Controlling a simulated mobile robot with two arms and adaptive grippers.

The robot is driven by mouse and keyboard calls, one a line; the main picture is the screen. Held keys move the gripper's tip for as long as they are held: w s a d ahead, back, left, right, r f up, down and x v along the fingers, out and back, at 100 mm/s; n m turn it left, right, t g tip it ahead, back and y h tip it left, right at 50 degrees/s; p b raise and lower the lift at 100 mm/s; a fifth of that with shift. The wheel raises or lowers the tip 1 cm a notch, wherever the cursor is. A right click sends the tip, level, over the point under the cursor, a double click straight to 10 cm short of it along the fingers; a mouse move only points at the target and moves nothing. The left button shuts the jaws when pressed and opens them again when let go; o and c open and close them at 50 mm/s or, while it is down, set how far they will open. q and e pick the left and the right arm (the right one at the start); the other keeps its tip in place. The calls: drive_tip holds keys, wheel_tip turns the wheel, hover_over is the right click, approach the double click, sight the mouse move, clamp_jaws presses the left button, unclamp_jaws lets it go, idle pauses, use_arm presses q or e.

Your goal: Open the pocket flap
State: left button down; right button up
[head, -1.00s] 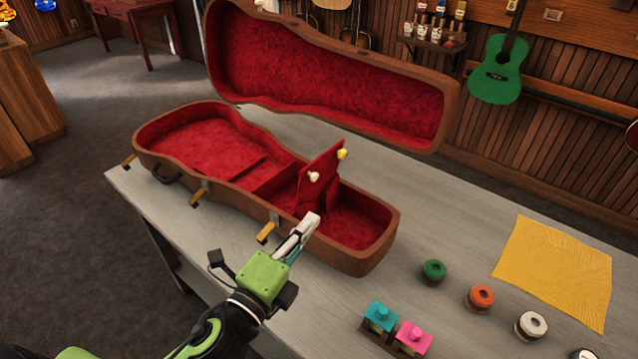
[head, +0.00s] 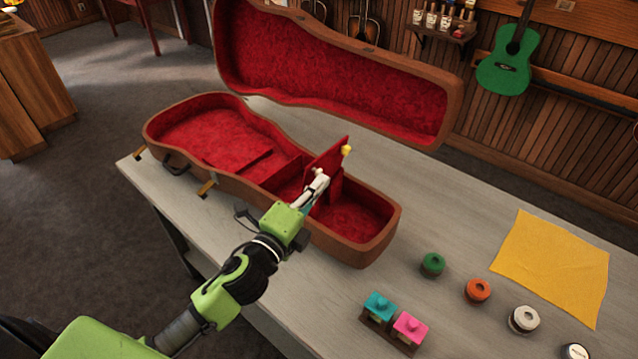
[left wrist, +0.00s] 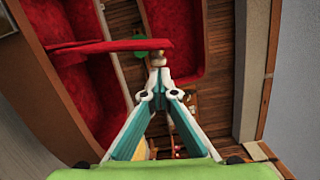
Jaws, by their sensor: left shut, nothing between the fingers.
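The open brown case (head: 375,250) with red lining lies on the table. Its pocket flap (head: 328,157), a red panel, stands raised and tilted above the pocket near the case's right end. A yellow knob (head: 347,149) is at its upper right corner. In the left wrist view the flap (left wrist: 105,47) shows nearly edge-on, just beyond the fingertips (left wrist: 157,64). I cannot tell whether they touch it.
The case lid (head: 340,75) stands open behind. On the grey table (head: 440,210) are green (head: 432,265), orange (head: 478,291) and white (head: 524,320) round pieces, a yellow cloth (head: 552,265), and teal (head: 379,305) and pink (head: 410,328) blocks. The table's middle right is partly clear.

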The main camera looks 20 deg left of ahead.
sight(313, 166)
use_arm(q)
drive_tip(key=a+p, duration=0.1)
drive_tip(key=a+r+n, duration=0.1)
drive_tip(key=w+p, duration=0.1)
drive_tip(key=shift+a+r+p, duration=0.25)
drive_tip(key=shift+a+p, duration=0.05)
drive_tip(key=shift+a, duration=0.1)
drive_tip(key=shift+a+f+n, duration=0.1)
drive_tip(key=shift+a+n, duration=0.15)
drive_tip(key=shift+n, duration=0.05)
drive_tip(key=shift+w, duration=0.1)
use_arm(e)
drive_tip(key=shift+d+r, duration=0.25)
drive_tip(key=shift+r, duration=0.4)
drive_tip(key=shift+d+r, duration=0.25)
drive_tip(key=shift+r, duration=0.35)
use_arm(q)
drive_tip(key=shift+d, duration=0.1)
use_arm(e)
drive_tip(key=shift+d, duration=0.1)
